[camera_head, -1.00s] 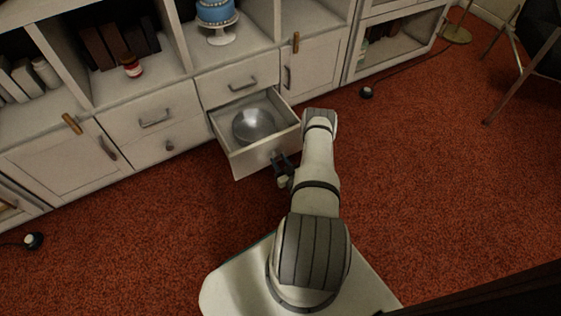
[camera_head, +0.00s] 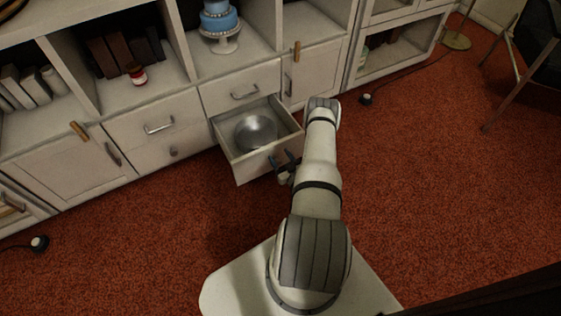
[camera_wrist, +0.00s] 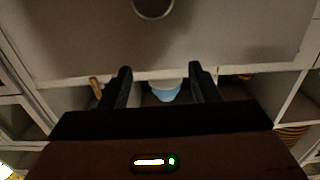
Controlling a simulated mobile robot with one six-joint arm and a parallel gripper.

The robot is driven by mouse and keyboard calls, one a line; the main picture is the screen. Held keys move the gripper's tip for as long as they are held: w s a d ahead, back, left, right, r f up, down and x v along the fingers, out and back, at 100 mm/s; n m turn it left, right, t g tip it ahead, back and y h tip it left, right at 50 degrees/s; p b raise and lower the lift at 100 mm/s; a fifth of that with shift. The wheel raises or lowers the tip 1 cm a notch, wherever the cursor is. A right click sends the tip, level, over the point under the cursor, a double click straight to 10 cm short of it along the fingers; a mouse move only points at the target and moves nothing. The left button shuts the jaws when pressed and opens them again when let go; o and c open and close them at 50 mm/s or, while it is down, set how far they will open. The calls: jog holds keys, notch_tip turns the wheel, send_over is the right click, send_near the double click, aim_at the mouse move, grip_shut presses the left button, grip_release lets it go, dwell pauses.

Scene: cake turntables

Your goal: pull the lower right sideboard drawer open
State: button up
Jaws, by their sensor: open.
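The lower right sideboard drawer (camera_head: 238,167) stands pulled out in the head view, with a shiny metal bowl (camera_head: 255,132) inside. My gripper (camera_head: 279,161) is at the right part of its front panel, partly hidden by my arm. In the wrist view the pale drawer front (camera_wrist: 230,40) fills the upper part, with its round handle (camera_wrist: 153,8) cut by the top edge. My open gripper (camera_wrist: 160,68) has its two dark fingers spread below that handle in the picture, with nothing visible between them but the background. I cannot tell whether a finger touches the drawer.
A closed drawer (camera_head: 240,88) is above the open one, with a blue cake on a white stand (camera_head: 220,27) on the shelf above. A cupboard door (camera_head: 315,72) is to the right. Red carpet (camera_head: 430,190) is free to the right; a chair (camera_head: 535,60) stands far right.

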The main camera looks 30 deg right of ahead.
notch_tip(320, 180, up, 3)
jog(key=shift+f+p, duration=0.15)
jog(key=shift+p, duration=0.2)
